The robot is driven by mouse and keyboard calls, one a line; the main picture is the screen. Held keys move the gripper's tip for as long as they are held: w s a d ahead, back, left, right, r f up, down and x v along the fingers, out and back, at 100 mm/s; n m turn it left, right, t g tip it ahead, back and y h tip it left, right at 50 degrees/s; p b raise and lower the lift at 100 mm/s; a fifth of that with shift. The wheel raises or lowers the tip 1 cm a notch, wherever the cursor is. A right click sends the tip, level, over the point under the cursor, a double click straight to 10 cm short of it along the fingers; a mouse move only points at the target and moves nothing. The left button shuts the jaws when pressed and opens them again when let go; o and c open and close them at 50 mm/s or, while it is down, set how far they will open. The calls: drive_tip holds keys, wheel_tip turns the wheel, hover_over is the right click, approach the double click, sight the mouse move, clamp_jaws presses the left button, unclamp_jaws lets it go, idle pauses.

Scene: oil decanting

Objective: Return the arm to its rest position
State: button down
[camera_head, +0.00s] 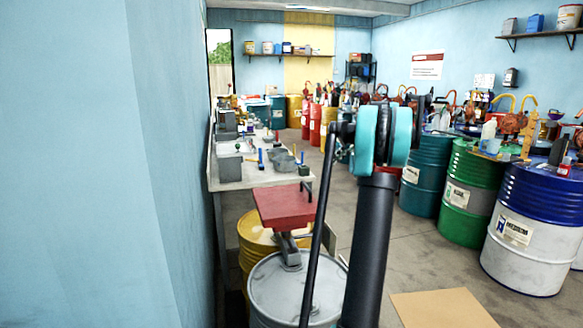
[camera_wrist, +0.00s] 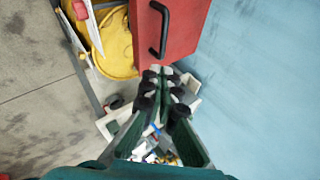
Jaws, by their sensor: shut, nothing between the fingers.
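My gripper (camera_wrist: 162,76) shows in the wrist view with its two dark-tipped green fingers together and nothing held. Its tips appear just below a red box-like thing (camera_wrist: 185,30) with a black handle (camera_wrist: 160,30); the gap between them cannot be judged. In the head view my arm rises at centre right to a teal joint (camera_head: 385,135); I cannot make out the gripper there. The red thing (camera_head: 284,206) stands left of my arm, above a grey drum (camera_head: 295,290).
A workbench (camera_head: 255,178) with tools runs along the left wall. A yellow drum (camera_head: 262,240) stands at its near end. Blue-white (camera_head: 530,225), green (camera_head: 470,190) and teal (camera_head: 425,175) drums line the right. Cardboard (camera_head: 440,308) lies on the floor; the middle aisle is mostly clear.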

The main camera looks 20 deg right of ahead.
drive_tip(key=s+a+f+n+g+h, duration=0.1)
drive_tip(key=s+a+f+h, duration=0.1)
drive_tip(key=s+a+f, duration=0.7)
drive_tip(key=s+a+f+h, duration=0.2)
drive_tip(key=s+a+f, duration=0.45)
drive_tip(key=a, duration=0.45)
drive_tip(key=s+a+f+n+h, duration=0.1)
drive_tip(key=s+a+f, duration=0.2)
drive_tip(key=s+f, duration=0.4)
drive_tip(key=s+a+f+t+h, duration=0.1)
drive_tip(key=s+f, duration=0.6)
drive_tip(key=s, duration=0.8)
drive_tip(key=shift+s+a+f+n+h, duration=0.4)
drive_tip(key=shift+a+h, duration=0.4)
drive_tip(key=shift+a, duration=0.15)
